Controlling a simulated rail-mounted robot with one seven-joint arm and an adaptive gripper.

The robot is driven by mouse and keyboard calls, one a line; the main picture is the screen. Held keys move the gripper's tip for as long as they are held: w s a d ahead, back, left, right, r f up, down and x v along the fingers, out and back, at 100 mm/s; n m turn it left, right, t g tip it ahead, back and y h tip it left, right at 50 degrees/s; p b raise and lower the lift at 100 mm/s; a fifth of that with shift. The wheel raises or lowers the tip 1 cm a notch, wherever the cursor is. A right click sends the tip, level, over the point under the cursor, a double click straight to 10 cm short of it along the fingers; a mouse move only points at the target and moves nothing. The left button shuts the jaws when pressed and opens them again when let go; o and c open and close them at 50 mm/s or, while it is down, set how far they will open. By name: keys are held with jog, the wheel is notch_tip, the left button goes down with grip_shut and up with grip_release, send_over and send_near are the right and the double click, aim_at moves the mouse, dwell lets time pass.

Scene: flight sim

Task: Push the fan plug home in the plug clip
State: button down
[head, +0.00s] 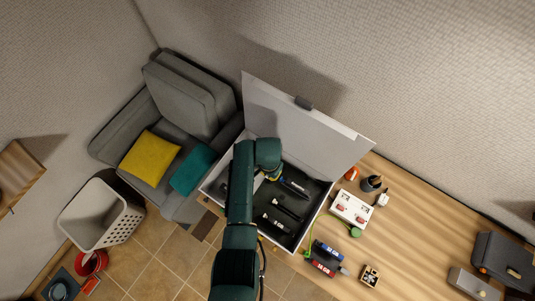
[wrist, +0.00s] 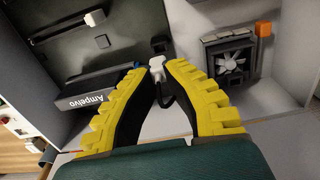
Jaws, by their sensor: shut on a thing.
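My gripper (wrist: 160,74) has two yellow-ribbed fingers and is shut on a small white plug (wrist: 157,63) at its fingertips. A dark cable hangs in a loop between the fingers below the plug. The fan (wrist: 232,63) sits in a dark frame to the right of the gripper in the wrist view. I cannot clearly make out the plug clip or whether the plug touches it. In the head view my gripper (head: 263,178) is over the left part of the open case, mostly hidden by my arm.
The white case has a dark lining (head: 305,192) and a raised lid (head: 305,120). A dark module marked "Ampelvo" (wrist: 95,90) lies left of my gripper in the wrist view. An orange block (wrist: 264,29) tops the fan frame's corner.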

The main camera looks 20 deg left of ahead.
jog(key=shift+f+b, duration=1.45)
jog(key=shift+f, duration=0.3)
jog(key=shift+w, duration=0.15)
dwell(0.8)
jog(key=shift+f+b, duration=0.75)
jog(key=shift+b, duration=0.1)
dwell(0.8)
jog(key=c, duration=1.2)
grip_release()
jog(key=shift+o, duration=0.2)
notch_tip(320, 180, up, 12)
jog(key=shift+w, duration=0.1)
